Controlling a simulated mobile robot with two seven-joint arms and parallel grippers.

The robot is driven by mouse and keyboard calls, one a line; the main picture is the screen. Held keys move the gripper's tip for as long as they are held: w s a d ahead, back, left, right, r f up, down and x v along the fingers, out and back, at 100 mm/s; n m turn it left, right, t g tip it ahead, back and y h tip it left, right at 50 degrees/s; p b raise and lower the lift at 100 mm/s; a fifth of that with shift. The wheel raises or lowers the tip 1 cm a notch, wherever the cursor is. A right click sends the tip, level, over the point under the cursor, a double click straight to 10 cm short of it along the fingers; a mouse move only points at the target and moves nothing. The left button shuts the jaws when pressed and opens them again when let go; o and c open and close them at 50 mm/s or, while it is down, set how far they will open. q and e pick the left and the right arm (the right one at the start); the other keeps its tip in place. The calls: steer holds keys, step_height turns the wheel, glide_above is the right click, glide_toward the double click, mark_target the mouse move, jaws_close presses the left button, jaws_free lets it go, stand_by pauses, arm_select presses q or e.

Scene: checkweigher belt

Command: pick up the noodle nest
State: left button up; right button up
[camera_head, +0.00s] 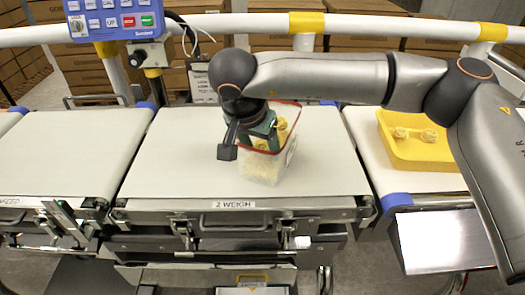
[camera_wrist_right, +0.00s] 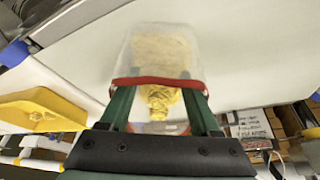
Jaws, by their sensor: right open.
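A clear tub with a red rim (camera_head: 264,172) stands on the middle belt; it also shows in the right wrist view (camera_wrist_right: 135,50). Pale yellow noodles fill its lower part. A noodle nest (camera_wrist_right: 160,97) shows at the rim between the green fingers of my right gripper (camera_wrist_right: 160,90). Yellow noodle also shows at the tub's top in the head view (camera_head: 282,125). My right gripper (camera_head: 262,130) is open at the tub's mouth, its fingers apart on either side of the nest. Its fingertips are hidden in the head view. My left gripper is out of view.
A yellow tray (camera_head: 440,160) with two noodle nests lies on the right belt. The middle belt (camera_head: 165,165), labelled "2 WEIGH", is clear around the tub, as is the left belt (camera_head: 60,150). A blue control panel (camera_head: 115,20) and white rail (camera_head: 370,25) stand behind.

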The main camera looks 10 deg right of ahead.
steer(key=shift+c, duration=0.3)
steer(key=c, duration=0.9)
steer(key=shift+r, duration=0.1)
